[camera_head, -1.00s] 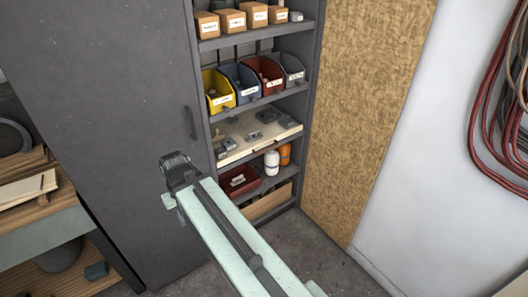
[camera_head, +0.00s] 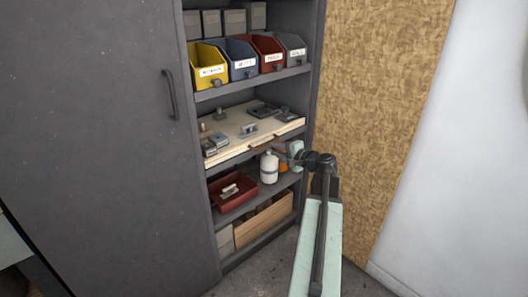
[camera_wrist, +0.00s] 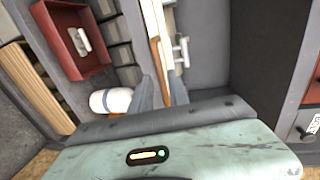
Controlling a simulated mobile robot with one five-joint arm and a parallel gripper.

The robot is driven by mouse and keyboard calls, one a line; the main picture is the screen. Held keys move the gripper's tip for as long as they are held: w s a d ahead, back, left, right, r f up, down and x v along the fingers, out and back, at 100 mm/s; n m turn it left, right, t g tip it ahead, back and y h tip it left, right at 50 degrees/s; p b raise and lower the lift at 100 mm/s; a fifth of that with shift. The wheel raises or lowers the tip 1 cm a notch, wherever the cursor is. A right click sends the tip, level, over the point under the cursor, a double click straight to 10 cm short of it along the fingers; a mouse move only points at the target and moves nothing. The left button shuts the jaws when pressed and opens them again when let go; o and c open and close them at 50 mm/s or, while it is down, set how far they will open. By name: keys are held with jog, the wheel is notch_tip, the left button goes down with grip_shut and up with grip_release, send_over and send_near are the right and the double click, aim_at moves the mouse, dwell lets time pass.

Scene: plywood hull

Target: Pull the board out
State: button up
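The board (camera_head: 232,128) is a pale wooden panel with several grey metal fittings on it. It lies on a middle shelf of the cabinet, with a brown strip (camera_head: 261,145) on its front edge. In the wrist view the board (camera_wrist: 150,22) shows edge-on, with its brown strip (camera_wrist: 155,55) pointing toward the gap between my fingers. In the head view my gripper (camera_head: 284,152) is at the board's front right, beside the edge.
Below the board stand a white bottle (camera_head: 269,168), an orange bottle (camera_head: 283,166) partly hidden by my gripper, and a red bin (camera_head: 231,190). Above are several bins, including a yellow one (camera_head: 206,64). A closed grey door (camera_head: 90,130) is left; a chipboard panel (camera_head: 375,100) is right.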

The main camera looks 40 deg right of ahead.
aim_at(265, 145)
jog(key=x, duration=0.3)
jog(key=b+x, duration=0.1)
jog(key=x, duration=0.3)
jog(key=shift+w+d+f+b, duration=0.1)
jog(key=shift+w+d+b, duration=0.1)
jog(key=shift+b, duration=0.1)
jog(key=shift+s, duration=0.1)
jog(key=shift+c, duration=0.3)
grip_shut()
dwell(0.5)
